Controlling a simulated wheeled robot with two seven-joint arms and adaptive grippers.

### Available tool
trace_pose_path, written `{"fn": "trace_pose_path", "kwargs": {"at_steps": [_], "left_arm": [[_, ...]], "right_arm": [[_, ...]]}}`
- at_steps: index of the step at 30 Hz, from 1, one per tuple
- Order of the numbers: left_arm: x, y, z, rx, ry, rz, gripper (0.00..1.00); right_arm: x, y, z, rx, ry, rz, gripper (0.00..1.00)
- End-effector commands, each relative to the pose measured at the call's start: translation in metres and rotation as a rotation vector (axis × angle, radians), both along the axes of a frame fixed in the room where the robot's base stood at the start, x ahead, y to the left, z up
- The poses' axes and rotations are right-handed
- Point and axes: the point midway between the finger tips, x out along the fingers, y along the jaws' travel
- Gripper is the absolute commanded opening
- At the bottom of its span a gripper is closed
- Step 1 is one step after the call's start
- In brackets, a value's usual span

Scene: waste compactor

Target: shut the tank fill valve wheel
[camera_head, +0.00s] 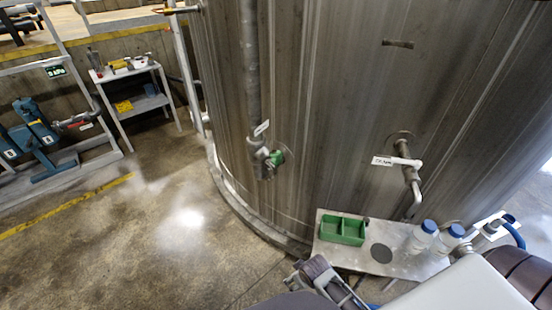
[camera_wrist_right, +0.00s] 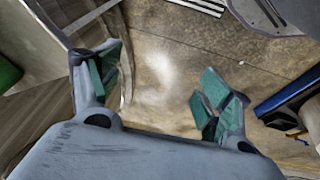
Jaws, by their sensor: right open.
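A small green valve wheel (camera_head: 277,158) sits on the lower end of the vertical pipe (camera_head: 251,70) in front of the steel tank (camera_head: 340,90). A white tag (camera_head: 261,128) hangs just above it; its writing is too small to read. My right gripper (camera_wrist_right: 160,70) is open, with a wide empty gap between its teal pads and floor behind. The wheel cannot be made out in the right wrist view. Grey gripper-like parts show at the bottom edge of the head view, well below the wheel; I cannot tell which arm they belong to or their state.
A metal shelf (camera_head: 335,258) at the tank's foot holds a green divided tray (camera_head: 342,230) and blue-capped bottles (camera_head: 420,237). Floor (camera_head: 170,230) left of the tank is clear.

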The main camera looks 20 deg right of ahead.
Motion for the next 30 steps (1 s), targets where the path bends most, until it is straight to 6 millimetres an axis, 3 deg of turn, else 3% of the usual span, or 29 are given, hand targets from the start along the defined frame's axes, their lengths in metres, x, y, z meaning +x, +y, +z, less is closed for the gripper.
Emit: {"fn": "trace_pose_path", "kwargs": {"at_steps": [4, 16, 30], "left_arm": [[0.000, 0.000, -0.003, 0.000, 0.000, 0.000, 0.78], [0.000, 0.000, -0.004, 0.000, 0.000, 0.000, 0.78], [0.000, 0.000, -0.006, 0.000, 0.000, 0.000, 0.78]], "right_arm": [[0.014, -0.004, 0.016, -0.025, -0.041, 0.061, 0.78], [0.056, -0.017, 0.029, -0.143, -0.188, 0.317, 0.78], [0.138, -0.045, 0.062, -0.488, -0.474, 0.845, 0.78]]}}
